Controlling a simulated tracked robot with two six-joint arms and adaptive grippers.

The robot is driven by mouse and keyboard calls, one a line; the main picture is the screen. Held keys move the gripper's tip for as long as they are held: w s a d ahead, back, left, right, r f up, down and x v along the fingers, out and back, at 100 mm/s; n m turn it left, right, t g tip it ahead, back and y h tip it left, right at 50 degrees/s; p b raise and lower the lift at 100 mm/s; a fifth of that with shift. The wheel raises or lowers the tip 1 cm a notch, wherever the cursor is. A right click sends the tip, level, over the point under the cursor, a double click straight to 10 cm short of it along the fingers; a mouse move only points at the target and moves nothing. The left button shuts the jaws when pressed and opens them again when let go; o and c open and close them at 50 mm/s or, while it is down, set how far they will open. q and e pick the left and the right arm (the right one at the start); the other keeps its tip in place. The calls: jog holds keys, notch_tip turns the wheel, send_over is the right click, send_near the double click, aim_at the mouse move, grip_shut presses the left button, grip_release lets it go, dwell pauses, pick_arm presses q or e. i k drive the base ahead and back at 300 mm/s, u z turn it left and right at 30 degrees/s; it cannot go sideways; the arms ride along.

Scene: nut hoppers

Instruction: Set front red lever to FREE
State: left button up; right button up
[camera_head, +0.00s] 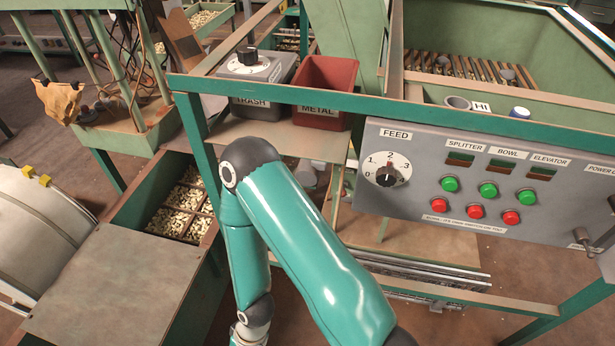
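I see no red lever and no FREE label in this view. A grey metal knob or rod end (583,239) shows at the right edge, beside the control panel (400,212); it is cut off and I cannot tell what it is. One of my teal arms rises from the bottom middle, bends at its elbow and runs down out of the picture. Its gripper is below the frame. Neither gripper is in view.
The panel carries a FEED dial (385,175), several green and red buttons and three labelled displays. A red METAL bin (325,92) and a TRASH box stand on a shelf behind my arm. A compartmented crate (128,215) of nuts is at left.

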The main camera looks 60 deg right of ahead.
aim_at(345, 183)
jog(key=u, duration=0.35)
jog(key=i, duration=0.45)
jog(key=z, duration=1.6)
jog(key=k, duration=0.5)
jog(key=z, duration=0.2)
jog(key=i, duration=0.5)
jog(key=u, duration=0.1)
